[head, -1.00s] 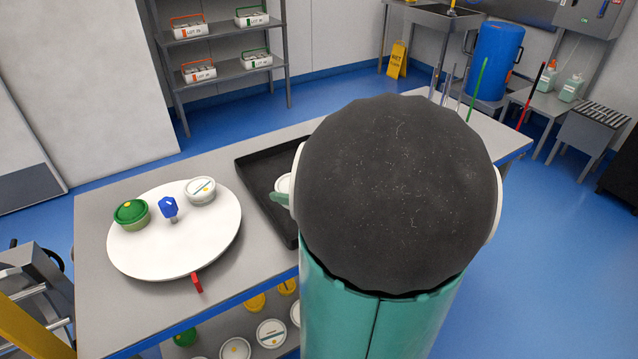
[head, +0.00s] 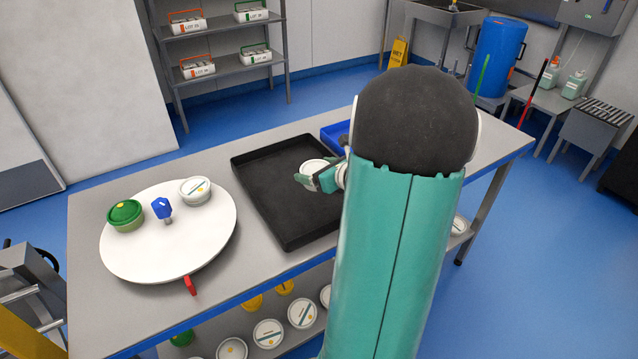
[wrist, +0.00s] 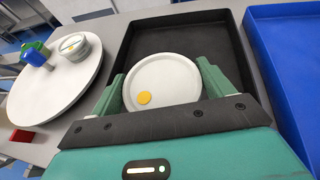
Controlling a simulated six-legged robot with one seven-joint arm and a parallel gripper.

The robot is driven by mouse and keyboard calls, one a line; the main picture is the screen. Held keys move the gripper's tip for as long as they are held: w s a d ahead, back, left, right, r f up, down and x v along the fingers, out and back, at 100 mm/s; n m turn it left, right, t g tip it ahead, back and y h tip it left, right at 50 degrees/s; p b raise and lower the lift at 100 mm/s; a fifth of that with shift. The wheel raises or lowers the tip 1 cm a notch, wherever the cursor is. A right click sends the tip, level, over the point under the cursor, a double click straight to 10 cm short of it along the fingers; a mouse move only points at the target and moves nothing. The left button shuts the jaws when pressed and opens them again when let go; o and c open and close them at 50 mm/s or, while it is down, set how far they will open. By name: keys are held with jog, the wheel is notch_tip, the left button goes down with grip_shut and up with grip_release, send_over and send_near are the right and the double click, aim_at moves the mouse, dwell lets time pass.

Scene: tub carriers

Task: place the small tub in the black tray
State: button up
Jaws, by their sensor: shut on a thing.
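The small tub (head: 316,168) has a white round lid; a yellow dot shows on it in the wrist view (wrist: 162,82). My gripper (head: 324,178) is shut on the tub, with one green finger on each side of it. The black tray (head: 262,190) lies on the steel table, and the tub is over its right part in the head view. In the wrist view the black tray (wrist: 222,42) shows behind and around the tub. I cannot tell whether the tub touches the tray floor. My arm hides the tray's right edge in the head view.
A white turntable (head: 160,245) left of the tray holds a green-lidded tub (head: 126,215), a white-lidded tub (head: 195,190) and a blue knob-like piece (head: 162,208). A blue tray (head: 333,135) stands right beside the black one. The black tray's left part is empty.

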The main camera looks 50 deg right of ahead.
jog(key=w+d+f, duration=0.1)
jog(key=f, duration=0.1)
jog(key=d+f, duration=0.1)
jog(key=w+d+f, duration=0.1)
jog(key=f, duration=0.1)
jog(key=shift+w+d+f, duration=0.3)
jog(key=shift+f, duration=1.5)
jog(key=shift+f, duration=0.15)
jog(key=o, duration=1.1)
jog(key=shift+c, duration=0.2)
